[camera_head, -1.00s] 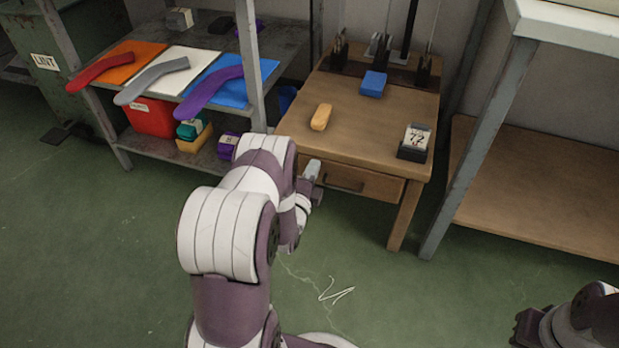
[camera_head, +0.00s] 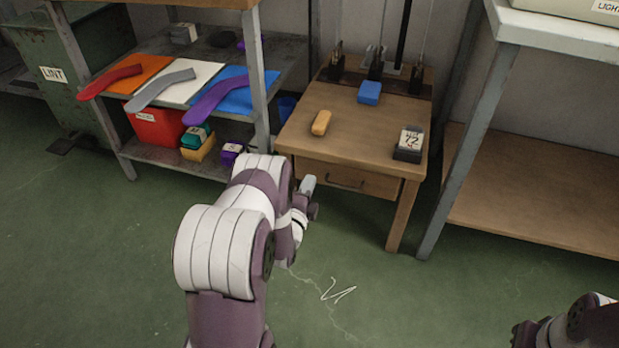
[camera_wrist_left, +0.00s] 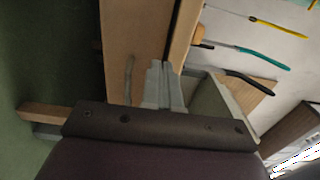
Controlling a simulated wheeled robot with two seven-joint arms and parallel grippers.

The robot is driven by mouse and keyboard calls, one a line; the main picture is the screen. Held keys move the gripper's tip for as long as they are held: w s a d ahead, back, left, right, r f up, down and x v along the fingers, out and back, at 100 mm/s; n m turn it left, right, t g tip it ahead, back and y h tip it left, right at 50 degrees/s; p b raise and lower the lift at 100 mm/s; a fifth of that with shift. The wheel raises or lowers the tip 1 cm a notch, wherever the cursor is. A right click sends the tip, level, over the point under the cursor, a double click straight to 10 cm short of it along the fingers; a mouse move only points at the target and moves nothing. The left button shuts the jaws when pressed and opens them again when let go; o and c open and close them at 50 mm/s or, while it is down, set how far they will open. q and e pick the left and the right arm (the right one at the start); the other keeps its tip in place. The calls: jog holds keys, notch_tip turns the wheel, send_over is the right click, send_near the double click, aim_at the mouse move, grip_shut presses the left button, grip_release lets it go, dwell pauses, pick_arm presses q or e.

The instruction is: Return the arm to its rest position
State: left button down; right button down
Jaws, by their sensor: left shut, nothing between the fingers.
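My left arm (camera_head: 222,250) comes up from the bottom of the head view, bent, in front of the wooden table. My left gripper (camera_head: 308,184) is at its end, by the left side of the table's drawer front. In the left wrist view the gripper's fingers (camera_wrist_left: 164,85) are together with nothing between them. They point toward the wooden drawer area with its handle (camera_wrist_left: 129,78). Of my right arm (camera_head: 575,325), only a part shows at the bottom right corner; its gripper is not in view.
A metal shelf with red, grey and purple sock-shaped forms (camera_head: 215,95) stands left. Green floor (camera_head: 90,240) is open in front.

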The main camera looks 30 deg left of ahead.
pick_arm(q)
jog(key=p+v, duration=0.3)
jog(key=v, duration=0.4)
jog(key=shift+f, duration=0.2)
jog(key=s+d+f+n+g+h+p, duration=0.2)
jog(key=s+f+n+g, duration=0.55)
jog(key=n+g, duration=0.3)
jog(key=s+d+r+n+g+h+p, duration=0.1)
jog(key=s+d+r+n+g+p, duration=0.3)
jog(key=r, duration=0.8)
jog(key=s+d+r+n+g+h+p, duration=0.15)
jog(key=s+d+r+g+p, duration=0.35)
jog(key=r, duration=0.8)
jog(key=d+r+t+p, duration=0.1)
jog(key=d+r+p, duration=0.1)
jog(key=r+p, duration=1.8)
jog(key=w+d+r+t+p, duration=0.1)
jog(key=d+r+t+p, duration=0.1)
jog(key=r+p, duration=1.8)
notch_tip(320, 180, up, 6)
jog(key=shift+r+m, duration=0.2)
jog(key=shift+m, duration=0.2)
jog(key=shift+w+a+y, duration=0.1)
jog(key=shift+y, duration=0.15)
